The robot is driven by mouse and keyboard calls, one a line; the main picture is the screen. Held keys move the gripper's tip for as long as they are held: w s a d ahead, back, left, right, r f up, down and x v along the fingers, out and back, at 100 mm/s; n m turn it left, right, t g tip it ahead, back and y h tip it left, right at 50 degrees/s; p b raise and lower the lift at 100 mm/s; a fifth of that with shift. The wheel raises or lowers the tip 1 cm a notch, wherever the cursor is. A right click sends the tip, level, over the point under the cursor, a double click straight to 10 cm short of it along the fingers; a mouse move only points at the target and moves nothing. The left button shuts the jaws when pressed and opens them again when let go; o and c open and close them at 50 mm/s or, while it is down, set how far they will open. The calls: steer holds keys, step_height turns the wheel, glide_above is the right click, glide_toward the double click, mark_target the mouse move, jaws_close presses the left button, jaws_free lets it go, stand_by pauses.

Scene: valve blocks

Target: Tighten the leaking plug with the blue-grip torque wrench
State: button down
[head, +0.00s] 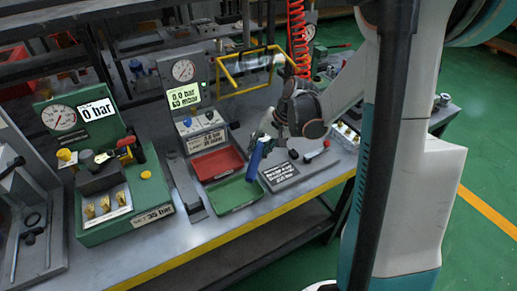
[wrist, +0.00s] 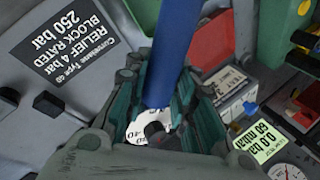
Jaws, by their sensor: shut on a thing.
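My gripper (head: 268,135) is shut on the blue-grip torque wrench (head: 257,160), above the bench beside the green tray. In the wrist view the blue grip (wrist: 176,50) rises between the fingers of my gripper (wrist: 160,92). A white numbered dial (wrist: 150,127) shows between the fingers below it. The wrench's working end is not clearly seen. A green valve block (head: 110,222) stands at the left of the bench with several brass plugs (head: 105,205) on its white plate and a "SET 35 bar" label. I cannot tell which plug leaks.
A red tray (head: 217,163) and a green tray (head: 234,194) lie on the bench. A grey test stand (head: 195,105) with gauge and display is behind them. A dark placard (head: 281,173) and a red-tipped lever (head: 317,152) are at right. A yellow frame (head: 240,75) stands behind.

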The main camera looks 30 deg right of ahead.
steer(key=shift+r+p, duration=2.15)
steer(key=shift+r, duration=1.1)
